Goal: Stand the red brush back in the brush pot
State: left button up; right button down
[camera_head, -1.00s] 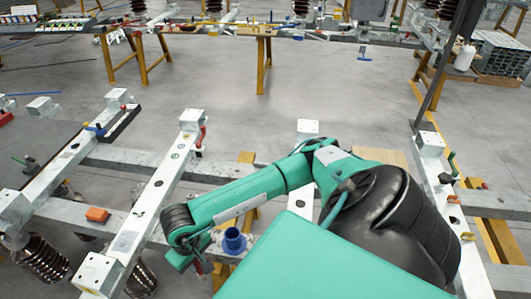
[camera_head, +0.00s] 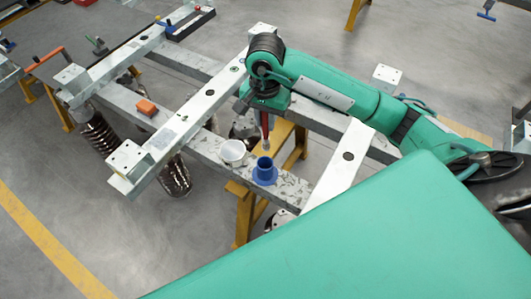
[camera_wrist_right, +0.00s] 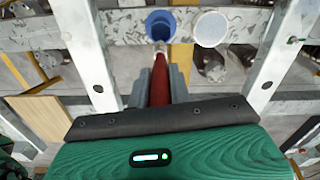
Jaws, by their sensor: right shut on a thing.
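My right gripper (camera_head: 264,108) is shut on the red brush (camera_head: 265,128), which hangs upright from it with its lower end just above and behind the blue pot. In the right wrist view the brush (camera_wrist_right: 160,82) lies between the fingers, its tip close to the blue pot's near edge. The blue pot (camera_head: 264,172) stands upright on the grey beam, its mouth open; the wrist view also shows it (camera_wrist_right: 160,26). A white cup (camera_head: 232,152) stands beside it, left in the head view, right in the wrist view (camera_wrist_right: 211,29). My left gripper is out of view.
A pale crossbar (camera_head: 178,133) lies to the left and another (camera_head: 340,165) to the right. Ribbed insulators (camera_head: 98,136) hang below the frame. A yellow trestle (camera_head: 245,212) supports the beam.

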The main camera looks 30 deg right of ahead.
aim_at(265, 138)
notch_tip(265, 138, down, 10)
jog(key=shift+f+p, duration=0.1)
jog(key=shift+p, duration=0.95)
notch_tip(265, 138, down, 5)
jog(key=c, duration=1.3)
grip_release()
jog(key=shift+a+p, duration=0.1)
jog(key=shift+p, duration=0.2)
notch_tip(265, 138, up, 11)
jog(key=b, duration=0.3)
jog(key=shift+r, duration=0.7)
